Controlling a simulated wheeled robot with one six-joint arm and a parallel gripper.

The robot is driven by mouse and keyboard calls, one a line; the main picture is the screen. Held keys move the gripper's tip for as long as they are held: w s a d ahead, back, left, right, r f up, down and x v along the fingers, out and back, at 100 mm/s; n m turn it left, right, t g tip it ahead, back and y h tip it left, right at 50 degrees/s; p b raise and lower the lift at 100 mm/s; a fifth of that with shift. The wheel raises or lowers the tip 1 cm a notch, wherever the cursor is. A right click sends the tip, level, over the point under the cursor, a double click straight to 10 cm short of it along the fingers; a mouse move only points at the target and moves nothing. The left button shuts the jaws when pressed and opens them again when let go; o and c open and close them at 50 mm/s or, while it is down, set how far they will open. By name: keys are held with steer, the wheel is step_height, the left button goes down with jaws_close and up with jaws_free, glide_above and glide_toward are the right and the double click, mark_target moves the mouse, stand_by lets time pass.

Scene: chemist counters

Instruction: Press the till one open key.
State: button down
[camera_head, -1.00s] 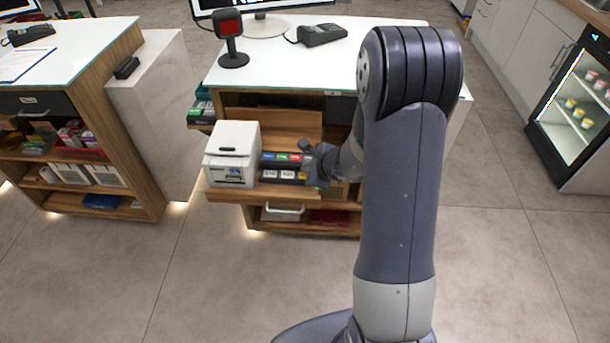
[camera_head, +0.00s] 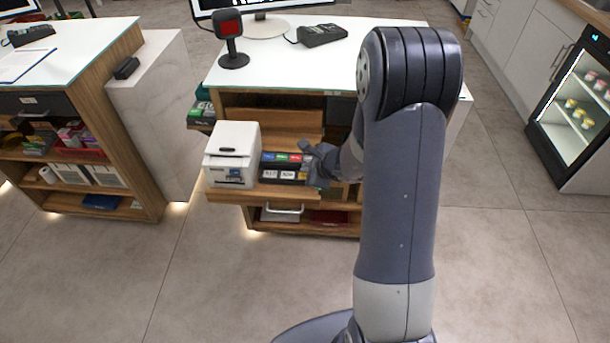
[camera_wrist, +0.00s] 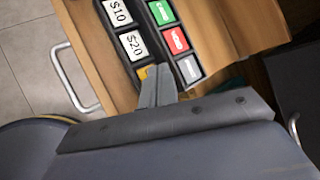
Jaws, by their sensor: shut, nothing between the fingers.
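A dark key panel (camera_head: 282,168) sits on the pulled-out wooden shelf of the middle counter, right of a white printer (camera_head: 232,154). In the wrist view it carries white $10 (camera_wrist: 118,12) and $20 (camera_wrist: 132,44) keys, and green (camera_wrist: 161,12), red (camera_wrist: 176,40) and grey (camera_wrist: 189,69) keys. My gripper (camera_wrist: 157,72) is shut and empty, its tips at a yellow key (camera_wrist: 143,73) that they mostly hide. I cannot tell contact for certain. In the head view my gripper (camera_head: 314,164) is at the panel's right end. A dark drawer (camera_head: 338,112) behind my arm looks partly out.
A scanner (camera_head: 231,38) and a card terminal (camera_head: 320,35) stand on the white countertop (camera_head: 290,65). A metal handle (camera_wrist: 75,78) lies below the shelf. Another counter (camera_head: 95,95) is at left and a glass-fronted fridge (camera_head: 574,110) at right. The front floor is clear.

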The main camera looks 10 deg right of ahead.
steer(key=shift+f+b, duration=0.25)
steer(key=shift+b, duration=0.1)
stand_by(0.3)
steer(key=shift+f+b, duration=0.2)
steer(key=shift+b, duration=0.15)
steer(key=shift+f+b, duration=0.4)
steer(key=shift+b, duration=0.15)
stand_by(0.6)
steer(key=shift+r, duration=0.1)
steer(key=shift+r+p, duration=0.55)
steer(key=shift+r, duration=0.2)
step_height(320, 180, up, 5)
steer(key=p, duration=0.4)
steer(key=shift+r, duration=0.1)
stand_by(0.9)
